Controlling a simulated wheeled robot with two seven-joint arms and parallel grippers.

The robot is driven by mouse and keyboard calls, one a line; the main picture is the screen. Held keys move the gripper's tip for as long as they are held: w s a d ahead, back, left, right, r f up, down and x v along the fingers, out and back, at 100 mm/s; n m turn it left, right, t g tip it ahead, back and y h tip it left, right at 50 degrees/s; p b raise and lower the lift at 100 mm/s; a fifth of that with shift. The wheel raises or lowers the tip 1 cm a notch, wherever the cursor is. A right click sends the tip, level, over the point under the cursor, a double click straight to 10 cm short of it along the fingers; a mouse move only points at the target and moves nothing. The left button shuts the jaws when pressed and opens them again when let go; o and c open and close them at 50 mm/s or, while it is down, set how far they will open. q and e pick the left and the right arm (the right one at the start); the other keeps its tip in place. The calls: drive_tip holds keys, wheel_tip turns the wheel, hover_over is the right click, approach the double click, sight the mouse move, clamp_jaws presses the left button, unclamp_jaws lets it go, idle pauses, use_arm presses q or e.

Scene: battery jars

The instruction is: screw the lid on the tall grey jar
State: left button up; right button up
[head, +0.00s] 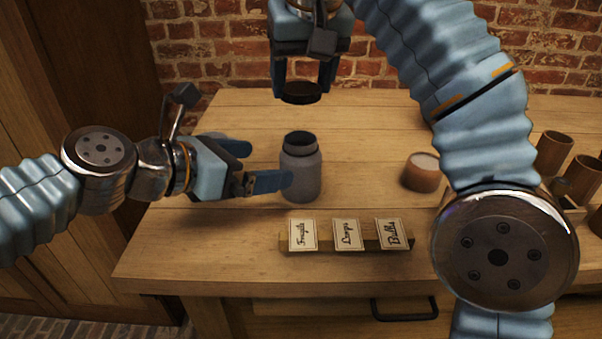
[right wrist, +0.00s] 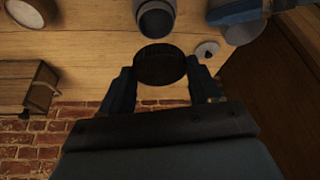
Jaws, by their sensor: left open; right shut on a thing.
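The grey jar (head: 304,178) stands upright on the wooden table, its dark mouth open at the top. It also shows at the top of the right wrist view (right wrist: 155,20). My right gripper (head: 302,84) is shut on a dark round lid (head: 301,93), held level above the jar with a clear gap between. In the right wrist view the lid (right wrist: 160,66) sits between both fingers. My left gripper (head: 264,166) is open at the jar's left; its nearer finger overlaps the jar's left edge in the head view. I cannot tell whether it touches.
A wooden strip with several labelled cards (head: 347,236) lies in front of the jar. A wooden cup with a pale top (head: 422,173) stands to the right, with several brown cups (head: 554,152) beyond. A small pale disc with a knob (right wrist: 207,50) lies near the jar.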

sight(285, 162)
use_arm(q)
drive_tip(key=x, duration=0.8)
drive_tip(key=shift+w+d, duration=0.1)
drive_tip(key=shift+w, duration=0.05)
drive_tip(key=shift+c, duration=0.3)
drive_tip(key=c, duration=1.4)
use_arm(e)
drive_tip(key=shift+f, duration=2.5)
